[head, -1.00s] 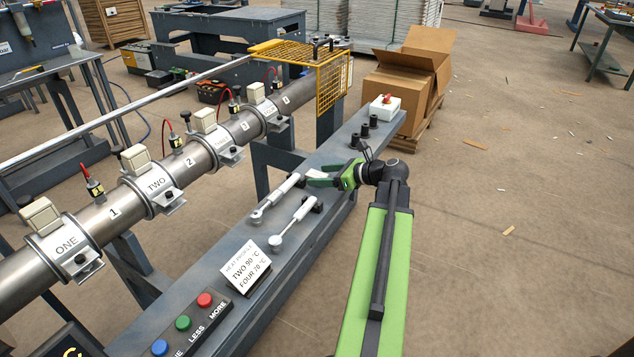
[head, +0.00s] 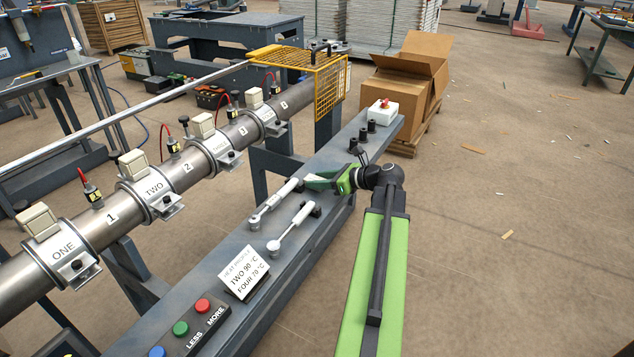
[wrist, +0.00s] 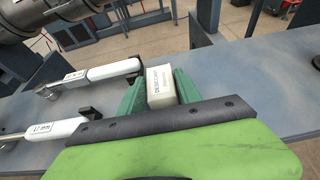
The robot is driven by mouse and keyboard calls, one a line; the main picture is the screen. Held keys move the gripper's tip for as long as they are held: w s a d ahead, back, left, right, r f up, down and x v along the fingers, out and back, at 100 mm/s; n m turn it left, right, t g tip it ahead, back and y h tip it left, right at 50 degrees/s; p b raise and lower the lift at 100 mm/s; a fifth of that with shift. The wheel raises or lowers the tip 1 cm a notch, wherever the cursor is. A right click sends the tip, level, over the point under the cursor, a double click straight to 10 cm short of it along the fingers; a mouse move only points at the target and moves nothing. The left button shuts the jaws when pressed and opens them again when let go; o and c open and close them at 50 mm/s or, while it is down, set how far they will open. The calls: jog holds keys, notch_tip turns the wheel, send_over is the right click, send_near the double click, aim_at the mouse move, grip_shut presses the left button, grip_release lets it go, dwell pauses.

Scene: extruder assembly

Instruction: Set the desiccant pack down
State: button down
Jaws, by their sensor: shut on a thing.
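The desiccant pack (wrist: 161,87) is a small white block with printed lettering. In the wrist view it sits between the two green fingers of my gripper (wrist: 160,91), which is shut on it. In the head view my gripper (head: 321,182) is over the grey bench (head: 213,268), just right of the two white-handled tools; the pack is hard to make out there. I cannot tell whether the pack touches the bench top.
Two white-handled wrenches (head: 274,204) (head: 291,228) lie left of my gripper. Black posts (head: 363,136) and a white box with a red knob (head: 382,112) stand farther along the bench. A card (head: 243,272) and a button box (head: 198,325) are nearer. The heater barrel (head: 130,213) runs alongside.

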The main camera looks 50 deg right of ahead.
jog(key=r+p, duration=0.5)
jog(key=shift+s+d+r, duration=0.1)
jog(key=shift+s+r, duration=0.05)
jog(key=shift+s, duration=0.2)
jog(key=r+p+v, duration=0.1)
jog(key=p+v, duration=0.5)
jog(key=v, duration=0.6)
jog(key=shift+d, duration=0.25)
